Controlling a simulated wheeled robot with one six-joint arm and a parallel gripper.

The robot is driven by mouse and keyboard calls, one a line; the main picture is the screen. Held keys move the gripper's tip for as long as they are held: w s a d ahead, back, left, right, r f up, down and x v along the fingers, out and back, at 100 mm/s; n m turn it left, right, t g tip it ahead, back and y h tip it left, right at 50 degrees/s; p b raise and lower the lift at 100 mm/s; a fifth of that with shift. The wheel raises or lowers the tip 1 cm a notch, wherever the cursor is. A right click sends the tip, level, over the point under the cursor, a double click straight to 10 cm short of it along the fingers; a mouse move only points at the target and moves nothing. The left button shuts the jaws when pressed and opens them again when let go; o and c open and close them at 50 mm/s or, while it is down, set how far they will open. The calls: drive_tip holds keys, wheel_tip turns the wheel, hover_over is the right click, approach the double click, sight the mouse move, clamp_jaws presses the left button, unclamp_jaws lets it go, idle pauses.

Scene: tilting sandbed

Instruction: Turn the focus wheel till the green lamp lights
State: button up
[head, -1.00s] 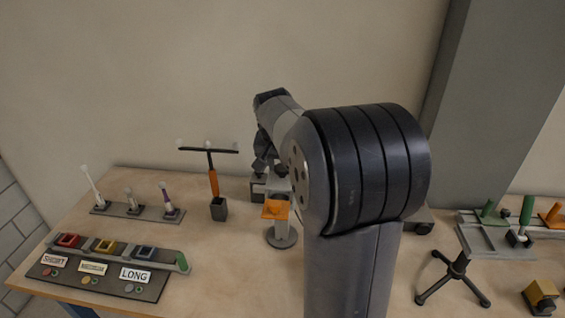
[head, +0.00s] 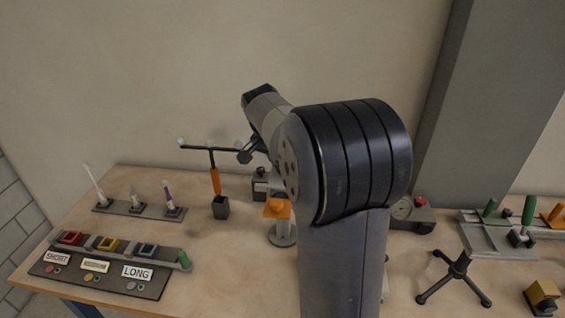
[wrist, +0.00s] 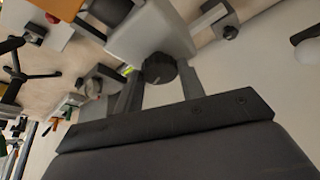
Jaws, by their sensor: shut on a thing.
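The focus wheel (wrist: 160,67) is a dark round knob on a pale grey block (wrist: 140,32) in the wrist view. My gripper (wrist: 157,76) has one finger on each side of the wheel and is shut on it. A bright yellow-green patch (wrist: 127,70) shows beside the left finger; I cannot tell whether it is the green lamp, or lit. In the head view, a stand with an orange stage (head: 278,210) is below my wrist, its upper part hidden by my arm. The wheel is not clear there.
A T-bar on an orange handle (head: 215,180) stands just left of my wrist. A grey box with a dial and red button (head: 412,212) is at right, near a black tripod (head: 457,270). The labelled panel (head: 100,270) fills the front left.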

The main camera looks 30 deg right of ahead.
drive_tip(key=o, duration=1)
drive_tip(key=shift+r, duration=0.1)
drive_tip(key=v, duration=1)
drive_tip(key=shift+s+a+r, duration=0.1)
drive_tip(key=shift+r, duration=0.2)
drive_tip(key=x, duration=1)
drive_tip(key=shift+f, duration=0.4)
